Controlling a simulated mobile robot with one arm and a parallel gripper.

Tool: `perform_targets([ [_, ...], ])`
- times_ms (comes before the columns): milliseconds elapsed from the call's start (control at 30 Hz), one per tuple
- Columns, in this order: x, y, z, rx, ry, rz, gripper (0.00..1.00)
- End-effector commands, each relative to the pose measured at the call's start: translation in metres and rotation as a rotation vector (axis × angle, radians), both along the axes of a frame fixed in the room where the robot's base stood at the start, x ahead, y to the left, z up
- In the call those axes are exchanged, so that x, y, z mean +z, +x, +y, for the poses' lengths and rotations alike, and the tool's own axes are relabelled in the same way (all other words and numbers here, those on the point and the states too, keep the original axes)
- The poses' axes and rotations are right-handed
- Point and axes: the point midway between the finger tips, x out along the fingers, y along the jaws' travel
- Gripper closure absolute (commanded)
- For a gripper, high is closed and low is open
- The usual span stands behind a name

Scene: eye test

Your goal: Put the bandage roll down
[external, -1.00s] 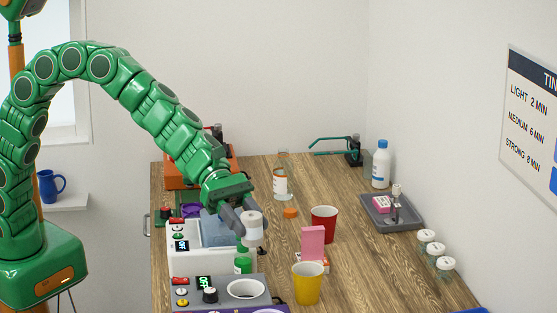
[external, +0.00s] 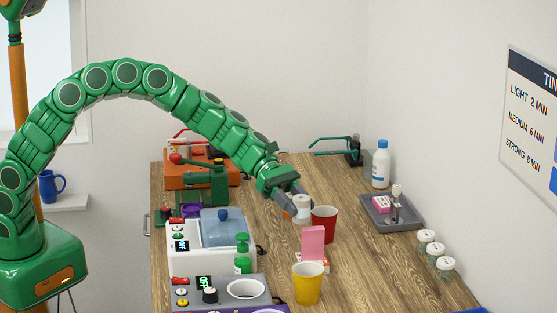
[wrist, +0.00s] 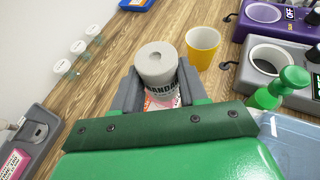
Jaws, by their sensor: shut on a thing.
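The bandage roll (external: 302,212) is a white cylinder with a hole in its top and dark lettering on its side. It shows upright between the fingers in the wrist view (wrist: 160,62). My gripper (external: 297,207) is shut on it, with one grey finger on each side. In the external view the roll is over the wooden table (external: 375,270), just left of the red cup (external: 324,224). I cannot tell whether its underside touches the table.
A pink card (external: 312,241) and a yellow cup (external: 307,284) stand nearer the camera. A green pump bottle (external: 243,257) and a white machine (external: 190,262) are on the left. A grey tray (external: 408,224) and several jars (external: 445,264) line the right. Bare wood lies between.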

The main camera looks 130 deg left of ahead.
Motion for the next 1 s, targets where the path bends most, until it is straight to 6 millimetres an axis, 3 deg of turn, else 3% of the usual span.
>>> perform_targets([
  [100,-0.013,-0.013,0.019,0.009,-0.002,0.0,0.86],
  [300,-0.024,-0.025,0.034,0.018,-0.003,0.001,0.86],
  [467,-0.038,-0.028,0.037,0.018,-0.005,0.001,0.86],
  [733,-0.079,-0.028,0.037,0.019,-0.004,0.002,0.86],
  [1000,-0.095,-0.028,0.037,0.02,-0.004,0.001,0.86],
])
